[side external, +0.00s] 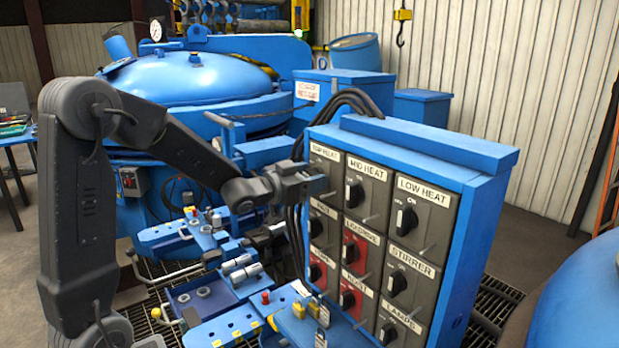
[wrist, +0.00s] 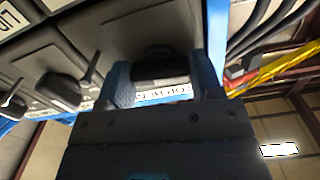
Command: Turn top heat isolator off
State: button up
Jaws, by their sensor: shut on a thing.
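The top heat isolator (side external: 327,164) is a grey switch plate at the upper left of the blue control panel (side external: 470,225) in the side view. Its "TOP HEAT" label shows, but its knob is hidden there behind my gripper (side external: 318,184). In the wrist view, a dark knob (wrist: 160,68) sits between the two blue fingers of my gripper (wrist: 165,86). The fingers are shut on it, one on each side. The knob's exact turn angle is hard to tell in either view.
The mid heat switch (side external: 352,194) is close to the right of my gripper, with low heat (side external: 405,219) beyond it. Several more switches fill the rows below. Black cables (side external: 352,98) run behind the panel's left edge. A blue furnace vessel (side external: 190,80) stands behind.

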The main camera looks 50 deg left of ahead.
jog(key=shift+n, duration=0.5)
jog(key=o, duration=0.9)
jog(key=s, duration=1.4)
jog(key=shift+w, duration=0.1)
